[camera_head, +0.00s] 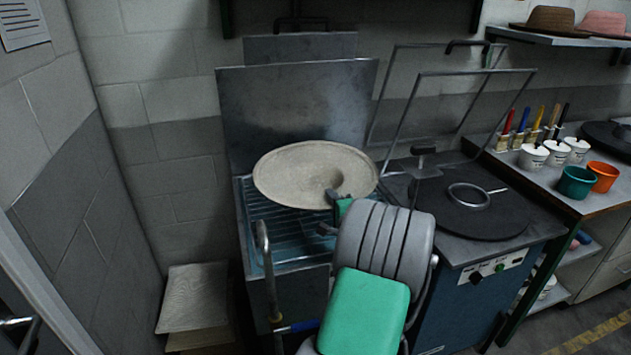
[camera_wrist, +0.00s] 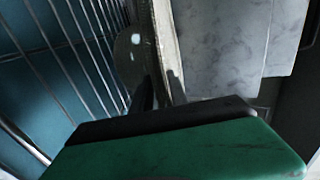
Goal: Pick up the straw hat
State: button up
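The pale straw hat (camera_head: 300,172) is tilted over the wire rack of the open metal basin in the head view, its wide brim facing me and a hollow showing near its lower right. My gripper (camera_head: 332,200) is at the brim's lower right edge. In the wrist view the hat brim (camera_wrist: 168,45) shows edge-on as a narrow light strip. The dark fingertips of my gripper (camera_wrist: 158,92) lie on either side of it and appear closed on it. Part of the hat's lower edge is hidden behind my gripper.
The metal basin (camera_head: 262,262) has a raised lid (camera_head: 300,105) behind the hat. To the right stands a blue unit with a round dark plate (camera_head: 490,220) and raised wire frames. A counter with pots and brushes is farther right.

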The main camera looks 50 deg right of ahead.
grip_shut()
